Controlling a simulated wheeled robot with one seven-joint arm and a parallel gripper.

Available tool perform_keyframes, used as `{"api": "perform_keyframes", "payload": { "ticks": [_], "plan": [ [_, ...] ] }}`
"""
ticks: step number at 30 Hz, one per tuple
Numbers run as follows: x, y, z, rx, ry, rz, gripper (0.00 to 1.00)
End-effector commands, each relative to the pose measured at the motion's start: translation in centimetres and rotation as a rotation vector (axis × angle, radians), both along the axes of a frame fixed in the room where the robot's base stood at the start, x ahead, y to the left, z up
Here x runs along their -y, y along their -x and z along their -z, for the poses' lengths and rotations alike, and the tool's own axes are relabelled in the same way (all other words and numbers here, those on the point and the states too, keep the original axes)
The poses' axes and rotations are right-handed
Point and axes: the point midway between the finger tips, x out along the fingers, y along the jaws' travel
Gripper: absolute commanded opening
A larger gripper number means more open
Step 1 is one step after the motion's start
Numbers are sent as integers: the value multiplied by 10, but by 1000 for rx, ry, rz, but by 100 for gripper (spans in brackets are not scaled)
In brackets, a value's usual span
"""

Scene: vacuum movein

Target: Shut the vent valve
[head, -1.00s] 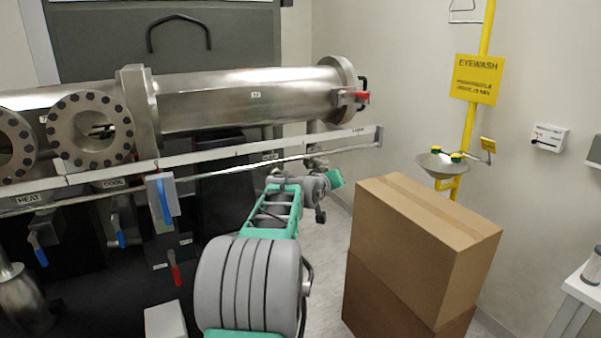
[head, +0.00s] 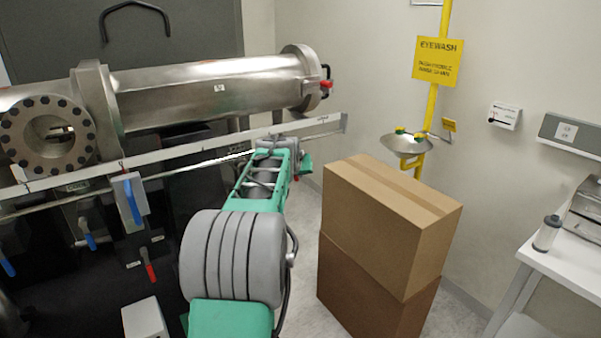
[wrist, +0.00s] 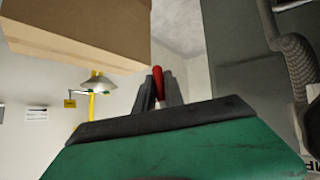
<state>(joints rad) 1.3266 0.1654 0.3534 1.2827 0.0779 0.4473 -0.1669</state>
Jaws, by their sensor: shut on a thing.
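A red handle (wrist: 157,85) is between the two dark fingers of my gripper (wrist: 159,83) in the wrist view. My gripper is shut on it. The valve body behind the handle is hidden, and no label for this handle is readable. In the head view my green and grey arm (head: 262,185) reaches to just below the right part of the metal rail (head: 300,130). The fingers and the held handle are hidden there behind my wrist.
Cardboard boxes (head: 385,225) stand close right of my arm. A steel vessel (head: 210,92) lies above the rail. Blue levers (head: 132,203) and another red handle (head: 151,272) are at left. An eyewash basin (head: 407,143) and white table (head: 565,245) are at right.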

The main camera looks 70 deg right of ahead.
Motion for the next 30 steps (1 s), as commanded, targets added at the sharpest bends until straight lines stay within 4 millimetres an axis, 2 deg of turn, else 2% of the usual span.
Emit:
{"api": "perform_keyframes", "payload": {
  "ticks": [7,8,16,25,30],
  "plan": [
    [0,1,0,0,1,2,0],
    [0,1,0,0,1,2,14],
    [0,1,0,0,1,1,35],
    [-3,1,-1,-1,2,1,35],
    [-29,6,-4,0,4,0,35]
  ]
}}
